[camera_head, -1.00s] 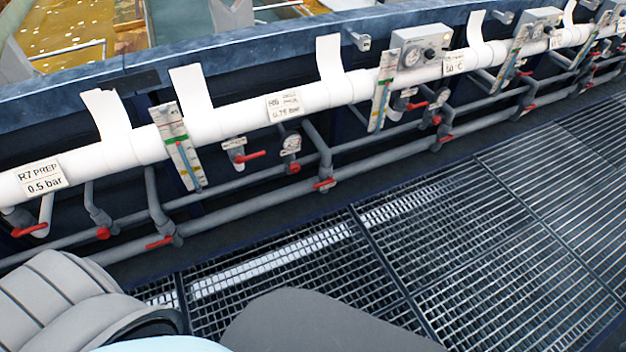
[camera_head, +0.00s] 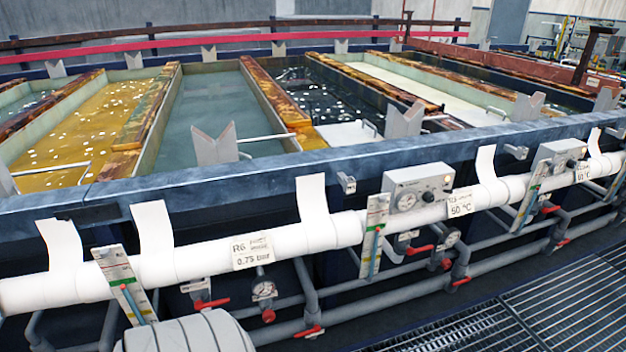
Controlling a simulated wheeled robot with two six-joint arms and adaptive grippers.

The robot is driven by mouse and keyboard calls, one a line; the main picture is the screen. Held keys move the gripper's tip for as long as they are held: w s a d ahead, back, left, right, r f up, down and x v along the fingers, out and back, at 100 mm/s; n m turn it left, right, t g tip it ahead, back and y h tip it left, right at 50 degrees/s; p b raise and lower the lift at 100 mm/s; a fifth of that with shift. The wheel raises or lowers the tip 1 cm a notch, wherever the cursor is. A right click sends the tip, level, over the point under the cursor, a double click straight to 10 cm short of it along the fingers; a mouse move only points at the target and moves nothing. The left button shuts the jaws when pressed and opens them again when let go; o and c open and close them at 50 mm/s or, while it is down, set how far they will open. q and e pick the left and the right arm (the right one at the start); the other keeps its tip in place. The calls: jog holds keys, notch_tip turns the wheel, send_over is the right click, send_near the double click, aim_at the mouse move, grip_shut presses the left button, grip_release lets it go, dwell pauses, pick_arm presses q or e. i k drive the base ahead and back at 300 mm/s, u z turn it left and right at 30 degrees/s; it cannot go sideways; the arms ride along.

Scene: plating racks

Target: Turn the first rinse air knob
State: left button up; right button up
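A white pipe (camera_head: 190,262) runs along the front of the tank line. A label reading R6 and 0.75 bar (camera_head: 252,250) hangs on it; its small words are too blurred to read surely. Below the label are a red-handled valve (camera_head: 210,304) with a small tag and a round gauge (camera_head: 264,290). Another red handle (camera_head: 308,331) sits lower on the grey piping. I cannot tell for certain which handle is the first rinse air knob. Neither of my grippers is in view.
Open tanks with yellow (camera_head: 85,120), grey-green (camera_head: 205,115) and dark liquid lie behind the blue rim (camera_head: 330,160). A grey control box (camera_head: 418,192) and a 50 °C label (camera_head: 460,204) are further right. Floor grating (camera_head: 540,310) at lower right is clear.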

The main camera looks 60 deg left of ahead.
aim_at(268, 316)
jog(key=u, duration=0.25)
jog(key=i, duration=0.8)
jog(key=u, duration=1.15)
jog(key=i, duration=0.4)
jog(key=u, duration=0.45)
